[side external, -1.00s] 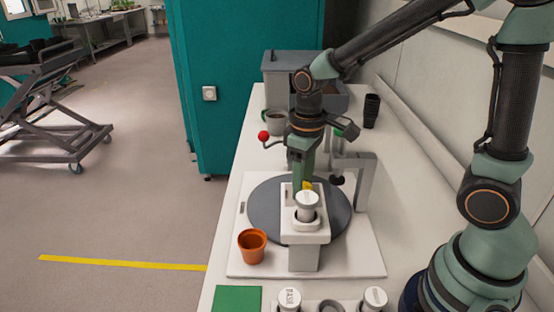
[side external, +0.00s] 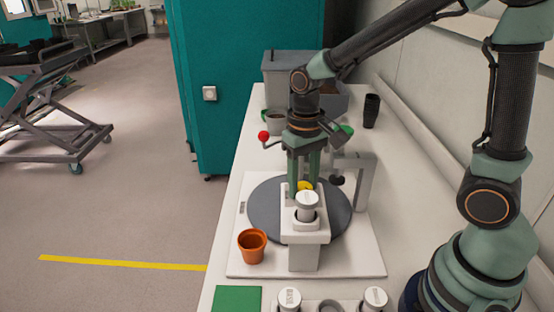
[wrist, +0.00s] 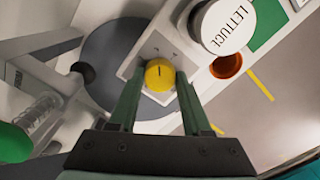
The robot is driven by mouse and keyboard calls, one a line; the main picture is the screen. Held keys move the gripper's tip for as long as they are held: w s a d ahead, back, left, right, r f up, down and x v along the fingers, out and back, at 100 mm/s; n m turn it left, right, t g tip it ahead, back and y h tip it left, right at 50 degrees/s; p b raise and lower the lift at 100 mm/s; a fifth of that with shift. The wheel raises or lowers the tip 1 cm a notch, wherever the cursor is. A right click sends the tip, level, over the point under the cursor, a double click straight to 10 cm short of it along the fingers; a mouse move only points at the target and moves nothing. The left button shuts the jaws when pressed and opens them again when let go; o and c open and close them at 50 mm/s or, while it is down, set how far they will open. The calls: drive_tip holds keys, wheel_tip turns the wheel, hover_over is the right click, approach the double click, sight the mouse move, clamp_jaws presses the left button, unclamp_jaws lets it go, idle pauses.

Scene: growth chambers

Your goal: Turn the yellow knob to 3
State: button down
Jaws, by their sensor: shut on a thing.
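The yellow knob (wrist: 159,75) sits on a pale panel with small marks around it; a dark pointer line shows on its face in the wrist view. In the side view the knob (side external: 304,186) shows just behind a white-lidded jar. My gripper (side external: 303,184) points straight down over it. In the wrist view my gripper's fingers (wrist: 158,84) stand on either side of the knob, shut on it. The numbers around the knob are too small to read.
A jar lettered LETTUCE (wrist: 222,27) stands close to the knob, in the pale holder (side external: 304,257). A grey turntable (side external: 264,220) lies under it. An orange pot (side external: 252,246) stands to the left. A grey bracket (side external: 362,185) rises at right.

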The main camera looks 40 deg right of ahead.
sight(308, 186)
drive_tip(key=shift+s+a+f, duration=0.1)
drive_tip(key=shift+a, duration=0.05)
drive_tip(key=shift+c, duration=1.7)
unclamp_jaws()
wheel_tip(308, 186, up, 12)
drive_tip(key=shift+w, duration=0.2)
drive_tip(key=s+d+n+t, duration=0.2)
drive_tip(key=s+d+t, duration=0.2)
drive_tip(key=s+t, duration=0.1)
drive_tip(key=shift+s+f+t, duration=0.2)
drive_tip(key=shift+f+t, duration=0.15)
drive_tip(key=shift+t, duration=0.05)
